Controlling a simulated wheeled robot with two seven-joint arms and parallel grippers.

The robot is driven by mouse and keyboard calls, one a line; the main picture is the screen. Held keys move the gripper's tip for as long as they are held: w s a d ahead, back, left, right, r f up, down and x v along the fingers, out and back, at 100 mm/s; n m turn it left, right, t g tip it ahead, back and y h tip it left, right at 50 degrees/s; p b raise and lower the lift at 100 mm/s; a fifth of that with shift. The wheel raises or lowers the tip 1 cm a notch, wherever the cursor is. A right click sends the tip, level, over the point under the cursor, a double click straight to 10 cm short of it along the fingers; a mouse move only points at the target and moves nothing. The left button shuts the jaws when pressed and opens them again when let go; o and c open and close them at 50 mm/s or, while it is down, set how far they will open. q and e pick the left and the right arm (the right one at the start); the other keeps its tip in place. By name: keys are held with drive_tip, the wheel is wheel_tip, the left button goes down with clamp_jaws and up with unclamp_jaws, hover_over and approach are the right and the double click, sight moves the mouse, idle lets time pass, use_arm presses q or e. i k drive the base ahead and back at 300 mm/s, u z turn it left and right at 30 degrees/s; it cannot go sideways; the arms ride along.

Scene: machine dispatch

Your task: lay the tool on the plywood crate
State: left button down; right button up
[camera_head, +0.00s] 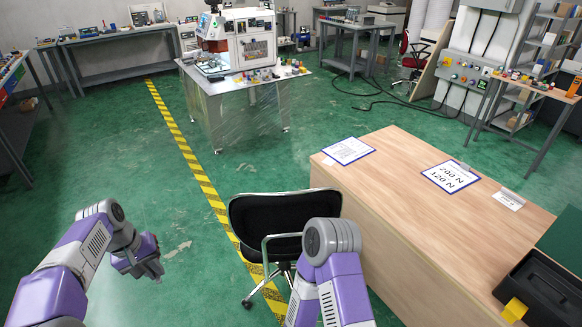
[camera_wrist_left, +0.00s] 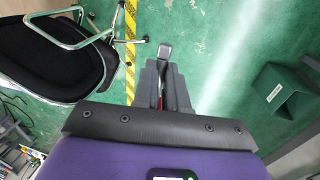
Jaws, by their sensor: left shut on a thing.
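My left gripper (camera_head: 140,264) hangs over the green floor at the lower left of the head view. In the left wrist view its fingers (camera_wrist_left: 165,84) are shut on a thin tool. The rest of the tool is hidden by the fingers. A large box with a light wood surface (camera_head: 405,182), which looks like the plywood crate, stands at the right of the head view, well apart from the left gripper. My right gripper is out of view.
On the wooden box lie paper sheets (camera_head: 348,150), a sign (camera_head: 451,176) and a black toolbox (camera_head: 545,290). A black chair (camera_head: 283,222) stands between the left gripper and the box. A green bin (camera_wrist_left: 283,95) shows in the wrist view. The box's middle top is clear.

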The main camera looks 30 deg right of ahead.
sight(416, 223)
drive_tip(key=z, duration=0.1)
drive_tip(key=i, duration=1.3)
drive_tip(key=z, duration=3.25)
drive_tip(key=i, duration=1.65)
